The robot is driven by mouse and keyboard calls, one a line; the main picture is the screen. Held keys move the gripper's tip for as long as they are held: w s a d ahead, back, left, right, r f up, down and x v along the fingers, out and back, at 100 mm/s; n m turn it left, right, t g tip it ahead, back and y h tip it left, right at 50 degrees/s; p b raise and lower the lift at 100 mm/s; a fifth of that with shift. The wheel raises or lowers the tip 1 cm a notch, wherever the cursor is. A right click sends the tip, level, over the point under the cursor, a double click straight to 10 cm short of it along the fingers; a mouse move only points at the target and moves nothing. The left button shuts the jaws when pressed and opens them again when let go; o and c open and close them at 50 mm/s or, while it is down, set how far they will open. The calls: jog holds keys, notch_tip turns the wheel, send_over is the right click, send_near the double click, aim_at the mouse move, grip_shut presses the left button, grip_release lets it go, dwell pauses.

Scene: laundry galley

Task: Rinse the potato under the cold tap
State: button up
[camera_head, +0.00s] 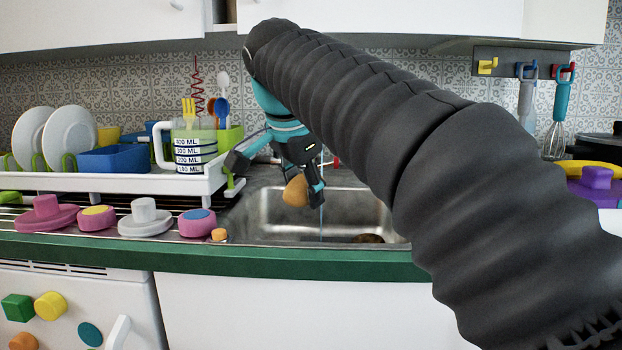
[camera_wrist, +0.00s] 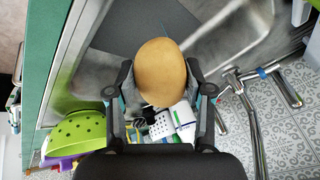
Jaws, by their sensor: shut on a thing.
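The potato (camera_head: 295,191) is tan and held by my gripper (camera_head: 302,192) over the sink (camera_head: 275,215). In the wrist view the potato (camera_wrist: 160,72) sits between the two fingers of my gripper (camera_wrist: 160,95), which are shut on it. A thin pale-blue line, like running water, (camera_head: 321,228) falls into the sink just right of the potato, partly behind a finger. I cannot tell whether it touches the potato. In the wrist view a chrome tap (camera_wrist: 240,92) with a blue-marked handle (camera_wrist: 262,73) stands right of the potato. In the head view my arm mostly hides the tap.
A brown object (camera_head: 368,238) lies low in the sink. Left of the sink stands a white dish rack (camera_head: 110,183) with plates, a blue tub (camera_head: 112,160) and a measuring jug (camera_head: 190,145). Knob-like pieces (camera_head: 145,217) line the counter. A green colander (camera_wrist: 78,132) shows in the wrist view.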

aim_at(300, 190)
jog(key=shift+s+a+r+p, duration=0.25)
jog(key=shift+s+r+p, duration=0.2)
jog(key=shift+s+r, duration=0.5)
jog(key=shift+s+a+r+p, duration=0.2)
jog(key=shift+s+r+p, duration=0.25)
jog(key=shift+s+r, duration=0.45)
